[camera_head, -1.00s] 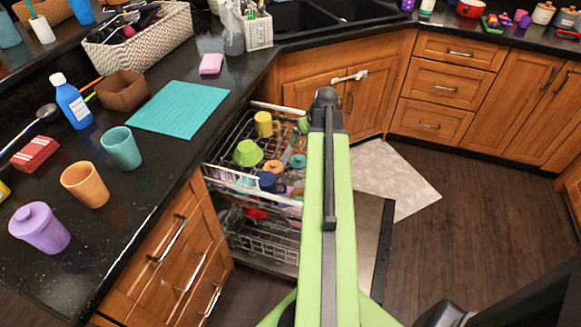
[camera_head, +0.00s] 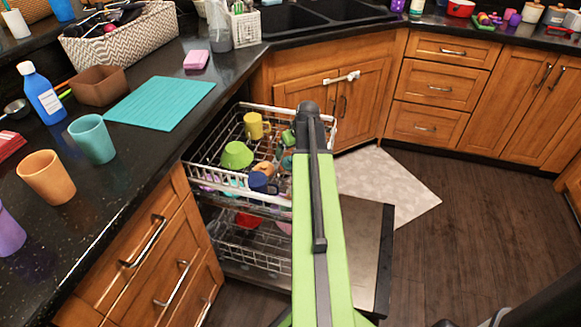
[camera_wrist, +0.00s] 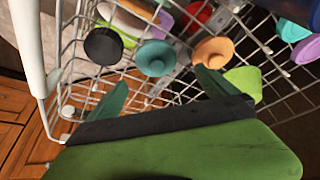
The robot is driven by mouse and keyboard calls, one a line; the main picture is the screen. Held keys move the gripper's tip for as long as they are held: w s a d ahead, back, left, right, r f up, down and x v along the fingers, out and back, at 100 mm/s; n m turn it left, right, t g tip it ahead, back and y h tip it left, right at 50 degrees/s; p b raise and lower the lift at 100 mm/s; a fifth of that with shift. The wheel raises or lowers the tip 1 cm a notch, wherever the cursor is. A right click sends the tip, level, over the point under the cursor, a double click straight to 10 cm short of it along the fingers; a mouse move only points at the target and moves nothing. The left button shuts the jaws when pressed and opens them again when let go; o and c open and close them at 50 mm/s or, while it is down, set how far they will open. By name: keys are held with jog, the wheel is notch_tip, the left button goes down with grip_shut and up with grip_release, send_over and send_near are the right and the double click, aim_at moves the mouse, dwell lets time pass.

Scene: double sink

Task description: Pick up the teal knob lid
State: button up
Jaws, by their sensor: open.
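The teal knob lid (camera_wrist: 155,57) shows in the wrist view as a round disc with a knob, on the dishwasher's upper wire rack. In the head view, the teal lid (camera_head: 287,162) is partly hidden by my arm. My gripper (camera_wrist: 161,90) is open and empty. Its two fingers point towards the lid, which appears beyond them and between them. The fingers look apart from the lid. In the head view the gripper is mostly hidden behind my green arm.
An orange knob lid (camera_wrist: 213,52) lies right of the teal one, and a black round item (camera_wrist: 103,46) left of it. The rack (camera_wrist: 62,50) has a white front bar. A green bowl (camera_head: 236,155), yellow mug (camera_head: 256,126) and blue mug (camera_head: 262,183) share the rack.

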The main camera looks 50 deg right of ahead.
aim_at(291, 158)
jog(key=b+x, duration=0.4)
jog(key=x, duration=0.1)
jog(key=shift+s+d+f+b, duration=0.15)
jog(key=shift+s+f+b, duration=0.1)
jog(key=shift+b, duration=0.15)
jog(key=shift+r, duration=0.15)
jog(key=c, duration=1.4)
jog(key=shift+r, duration=0.1)
notch_tip(291, 158, up, 10)
jog(key=p, duration=1)
jog(key=shift+r+p, duration=0.1)
jog(key=shift+p, duration=0.25)
